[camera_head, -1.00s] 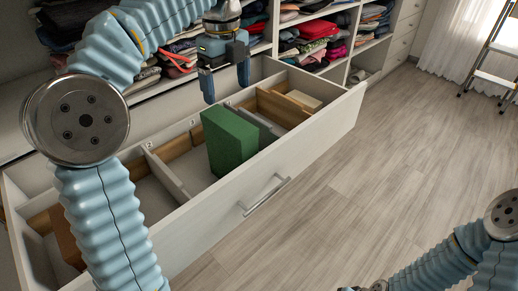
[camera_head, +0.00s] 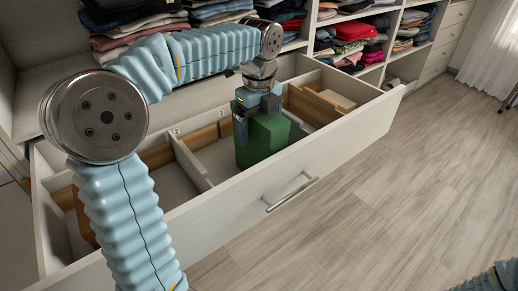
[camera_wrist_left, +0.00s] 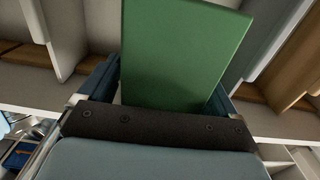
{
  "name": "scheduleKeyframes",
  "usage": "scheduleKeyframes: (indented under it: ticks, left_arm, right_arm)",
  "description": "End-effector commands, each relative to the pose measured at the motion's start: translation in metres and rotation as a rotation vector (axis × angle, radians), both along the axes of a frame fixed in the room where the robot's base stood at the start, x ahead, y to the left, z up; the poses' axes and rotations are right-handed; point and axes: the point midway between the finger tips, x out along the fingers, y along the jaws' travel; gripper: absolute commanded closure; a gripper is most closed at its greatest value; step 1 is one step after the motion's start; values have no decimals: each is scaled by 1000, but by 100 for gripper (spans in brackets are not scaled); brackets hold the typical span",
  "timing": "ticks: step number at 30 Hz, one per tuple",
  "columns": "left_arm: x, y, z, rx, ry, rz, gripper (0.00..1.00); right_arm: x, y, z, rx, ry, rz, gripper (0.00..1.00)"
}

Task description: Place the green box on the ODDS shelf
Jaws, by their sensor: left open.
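The green box (camera_head: 262,140) stands upright in a middle compartment of the open white drawer (camera_head: 300,150). My left gripper (camera_head: 259,112) is over the top of the box, pointing down. In the left wrist view the green box (camera_wrist_left: 180,50) lies between the two open fingers, with a finger on each side. I cannot tell whether either finger touches it. No ODDS label can be read in these views. My right gripper is out of view.
White and wooden dividers (camera_head: 190,163) split the drawer. Grey and wooden boards (camera_head: 315,105) stand right of the box. Shelves with folded clothes (camera_head: 345,30) rise behind. The wooden floor (camera_head: 400,200) to the right is clear.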

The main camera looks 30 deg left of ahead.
Motion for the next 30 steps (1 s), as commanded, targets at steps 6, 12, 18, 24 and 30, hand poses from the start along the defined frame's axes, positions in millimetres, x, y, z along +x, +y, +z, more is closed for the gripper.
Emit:
scheduleKeyframes:
  ticks: [6,12,18,24,30]
  left_arm:
    - [0,0,-3,1,-1,0,8]
    - [0,0,-3,0,-1,0,31]
    - [0,0,-3,0,-1,0,62]
    - [0,0,-3,0,-1,0,93]
    - [0,0,-2,0,-2,0,100]
  right_arm:
    - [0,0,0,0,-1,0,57]
    - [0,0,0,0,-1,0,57]
    - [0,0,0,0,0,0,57]
    - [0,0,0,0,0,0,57]
    - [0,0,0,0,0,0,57]
